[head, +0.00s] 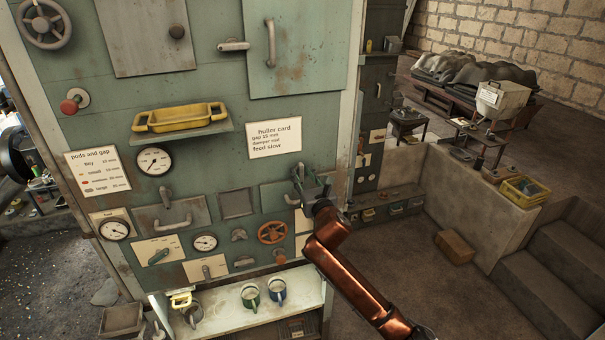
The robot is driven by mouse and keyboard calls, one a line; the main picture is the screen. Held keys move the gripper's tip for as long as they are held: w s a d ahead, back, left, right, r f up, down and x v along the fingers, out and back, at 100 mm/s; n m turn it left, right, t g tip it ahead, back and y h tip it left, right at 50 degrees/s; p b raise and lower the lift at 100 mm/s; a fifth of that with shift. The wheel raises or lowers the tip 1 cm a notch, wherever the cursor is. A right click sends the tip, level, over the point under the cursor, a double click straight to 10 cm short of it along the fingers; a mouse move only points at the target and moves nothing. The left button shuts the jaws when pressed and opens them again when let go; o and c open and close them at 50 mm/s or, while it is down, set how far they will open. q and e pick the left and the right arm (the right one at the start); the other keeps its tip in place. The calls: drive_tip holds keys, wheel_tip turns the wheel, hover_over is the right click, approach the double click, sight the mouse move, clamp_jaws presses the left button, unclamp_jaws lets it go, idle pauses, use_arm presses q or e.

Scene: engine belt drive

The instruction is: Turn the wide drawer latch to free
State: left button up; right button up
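A green-grey machine front (215,100) fills the left of the head view. A drawer front (150,216) with a curved pull handle (174,224) and a small upright lever (165,196) sits low on it. Another drawer front (271,195) sits to its right, partly covered by my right gripper. I cannot tell for sure which one is the wide drawer. My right gripper (306,187) is at the right end of that second drawer front; its fingers are small and dark, and whether they touch a latch there is unclear. My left gripper is out of view.
A yellow tray (180,117) stands on a ledge above the drawers. Gauges, a red-brown handwheel (272,232) and small levers surround them. Two mugs stand on a lower shelf (235,312). The floor (470,300) to the right is mostly open, with a box (455,247) on it.

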drive_tip(key=shift+w, duration=0.1)
drive_tip(key=shift+c, duration=0.2)
clamp_jaws()
idle(0.5)
drive_tip(key=m+p, duration=0.1)
drive_tip(key=m, duration=0.2)
drive_tip(key=shift+d, duration=0.1)
drive_tip(key=shift+w+d+f+m+p, duration=0.15)
drive_tip(key=shift+m+p, duration=0.1)
drive_tip(key=shift+m, duration=2.25)
drive_tip(key=shift+s+f+m+p, duration=0.1)
drive_tip(key=shift+f+m+p, duration=0.15)
drive_tip(key=shift+m, duration=2.25)
drive_tip(key=shift+w+d+f+m+p, duration=0.1)
drive_tip(key=shift+m+p, duration=0.2)
drive_tip(key=shift+m, duration=2.2)
